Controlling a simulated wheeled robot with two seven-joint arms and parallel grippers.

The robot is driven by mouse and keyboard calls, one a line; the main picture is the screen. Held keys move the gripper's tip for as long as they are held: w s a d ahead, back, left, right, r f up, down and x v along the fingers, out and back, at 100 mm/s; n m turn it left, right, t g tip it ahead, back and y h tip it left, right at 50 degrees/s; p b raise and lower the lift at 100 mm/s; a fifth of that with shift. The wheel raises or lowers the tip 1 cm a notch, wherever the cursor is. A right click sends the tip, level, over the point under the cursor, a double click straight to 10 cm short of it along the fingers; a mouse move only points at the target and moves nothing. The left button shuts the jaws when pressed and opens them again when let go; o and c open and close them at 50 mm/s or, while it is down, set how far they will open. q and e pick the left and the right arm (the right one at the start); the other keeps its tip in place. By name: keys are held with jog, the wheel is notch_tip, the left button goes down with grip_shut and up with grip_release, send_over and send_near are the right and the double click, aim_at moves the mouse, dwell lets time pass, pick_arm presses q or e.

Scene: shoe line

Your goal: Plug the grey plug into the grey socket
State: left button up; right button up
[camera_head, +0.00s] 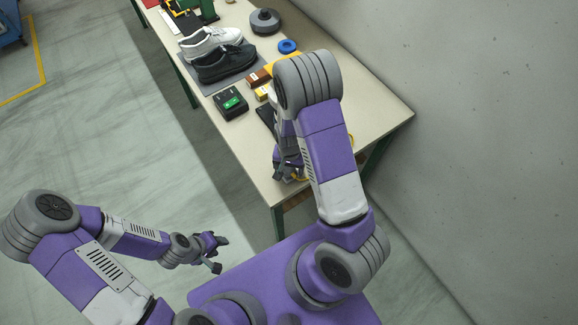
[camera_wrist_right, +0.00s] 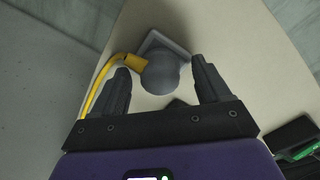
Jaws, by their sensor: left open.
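In the right wrist view the grey plug (camera_wrist_right: 160,75), rounded and with a yellow cable (camera_wrist_right: 128,61) leaving to the left, is between the fingers of my right gripper (camera_wrist_right: 163,72). The fingers stand apart, with a gap visible on each side of the plug. A grey square block (camera_wrist_right: 172,42), apparently the grey socket, shows just beyond the plug and is partly hidden by it; I cannot tell whether the plug is in it. In the head view my right gripper (camera_head: 288,166) is low over the near table end, largely hidden by my arm. My left gripper (camera_head: 216,253) is open and empty, off the table.
On the table (camera_head: 376,112) are a black box with a green display (camera_head: 231,104), black and white shoes (camera_head: 224,64) on a grey mat, a blue ring (camera_head: 287,46) and a dark grey round object (camera_head: 265,22). A wall runs along the right. The table's right side is mostly clear.

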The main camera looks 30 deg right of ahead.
notch_tip(320, 180, up, 8)
jog(key=shift+f+p, duration=0.15)
jog(key=shift+p, duration=0.5)
